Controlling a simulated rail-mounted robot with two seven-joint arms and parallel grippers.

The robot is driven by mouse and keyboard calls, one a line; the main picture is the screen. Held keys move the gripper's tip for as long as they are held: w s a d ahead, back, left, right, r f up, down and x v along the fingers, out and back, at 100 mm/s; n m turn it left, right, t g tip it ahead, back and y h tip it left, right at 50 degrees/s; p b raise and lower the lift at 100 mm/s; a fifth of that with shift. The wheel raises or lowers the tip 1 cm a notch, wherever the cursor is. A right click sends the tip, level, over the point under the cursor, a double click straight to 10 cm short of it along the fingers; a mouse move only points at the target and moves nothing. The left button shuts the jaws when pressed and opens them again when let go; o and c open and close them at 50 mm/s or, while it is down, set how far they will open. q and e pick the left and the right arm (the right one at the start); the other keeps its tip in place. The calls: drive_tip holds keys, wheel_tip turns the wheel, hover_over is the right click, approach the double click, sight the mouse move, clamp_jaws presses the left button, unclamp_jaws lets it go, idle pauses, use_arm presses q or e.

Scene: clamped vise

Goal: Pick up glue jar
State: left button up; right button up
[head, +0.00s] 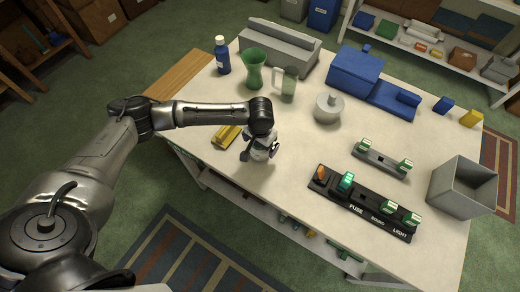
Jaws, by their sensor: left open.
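My left gripper (260,153) points down over the front left part of the white table, with its dark fingers apart. A pale, whitish shape shows between and behind the fingers. I cannot tell whether it is a jar or part of the gripper. A squat grey lidded pot (328,109) with a knob on top stands upright near the table's middle, to the right of the gripper and apart from it. No label shows, so I cannot tell for sure which thing is the glue jar. My right gripper is not in view.
A yellow object (227,136) lies just left of my gripper. Behind stand a blue bottle (223,58), a green vase (253,72), a clear mug (289,84) and a blue vise-like block (356,72). A black switch panel (365,204) and grey bin (462,190) are right. The table (310,140) between is clear.

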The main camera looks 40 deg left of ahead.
use_arm(q)
drive_tip(key=c, duration=1)
drive_tip(key=shift+c, duration=0.2)
drive_tip(key=shift+r, duration=0.2)
